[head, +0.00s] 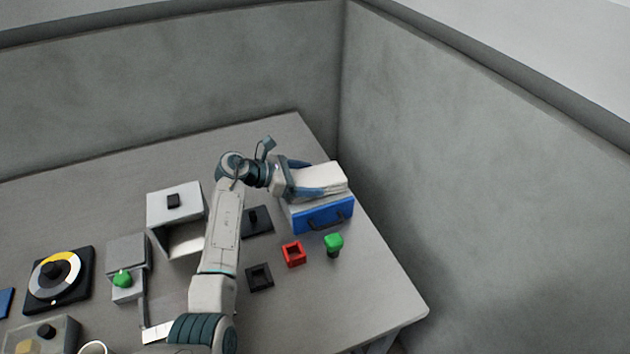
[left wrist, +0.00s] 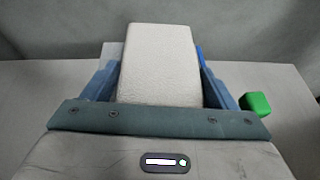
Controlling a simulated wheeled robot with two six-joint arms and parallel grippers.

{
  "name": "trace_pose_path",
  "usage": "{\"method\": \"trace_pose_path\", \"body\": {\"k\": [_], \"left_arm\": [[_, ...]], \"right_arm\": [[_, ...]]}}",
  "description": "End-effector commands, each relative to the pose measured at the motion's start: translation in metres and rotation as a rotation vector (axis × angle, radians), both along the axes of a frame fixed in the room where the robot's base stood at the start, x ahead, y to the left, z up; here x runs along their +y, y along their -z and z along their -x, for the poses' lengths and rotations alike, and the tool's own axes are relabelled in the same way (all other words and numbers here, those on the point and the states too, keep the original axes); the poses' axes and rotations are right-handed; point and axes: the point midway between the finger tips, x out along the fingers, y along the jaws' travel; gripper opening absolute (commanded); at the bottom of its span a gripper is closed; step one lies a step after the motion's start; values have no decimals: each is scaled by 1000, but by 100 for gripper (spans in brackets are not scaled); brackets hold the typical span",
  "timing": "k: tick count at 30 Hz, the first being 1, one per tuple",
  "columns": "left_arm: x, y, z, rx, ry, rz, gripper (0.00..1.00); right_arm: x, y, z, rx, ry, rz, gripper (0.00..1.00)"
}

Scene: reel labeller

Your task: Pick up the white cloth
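The white cloth (head: 322,176) is a thick, block-like folded piece at the blue-fronted box (head: 323,214), over its top. I cannot tell whether it rests on the box or is slightly above it. My left gripper (head: 316,180) has one blue finger on each side of the cloth. In the left wrist view the cloth (left wrist: 160,65) fills nearly the whole gap between the fingers of the gripper (left wrist: 160,72) and hides part of them. Whether the fingers press on it is not clear. My right gripper is out of view.
A green knob-like piece (head: 333,241), a red square ring (head: 293,254) and a black square piece (head: 259,277) lie in front of the box. A grey-white bin (head: 172,206) and a round dial (head: 57,277) stand to the left. Walls rise behind and right; the table's right front corner is clear.

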Motion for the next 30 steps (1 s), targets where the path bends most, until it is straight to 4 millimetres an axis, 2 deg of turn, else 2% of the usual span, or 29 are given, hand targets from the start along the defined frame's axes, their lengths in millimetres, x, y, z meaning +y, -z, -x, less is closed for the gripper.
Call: {"method": "trace_pose_path", "body": {"k": [1, 3, 13, 17, 22, 26, 30], "left_arm": [[0, 0, 0, 0, 0, 0, 65], [0, 0, 0, 0, 0, 0, 56], [0, -5, 0, -1, -1, 1, 56], [0, -17, 0, -2, 0, 0, 56], [0, -42, 0, -3, 0, 0, 56], [16, -42, 23, 2, -2, -2, 56], [37, -46, 55, 1, -2, -2, 56]], "right_arm": [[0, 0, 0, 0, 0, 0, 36], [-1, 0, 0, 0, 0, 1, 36], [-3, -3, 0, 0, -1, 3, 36], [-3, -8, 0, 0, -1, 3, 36], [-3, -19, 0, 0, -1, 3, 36], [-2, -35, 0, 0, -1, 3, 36], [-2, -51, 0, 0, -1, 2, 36]]}}
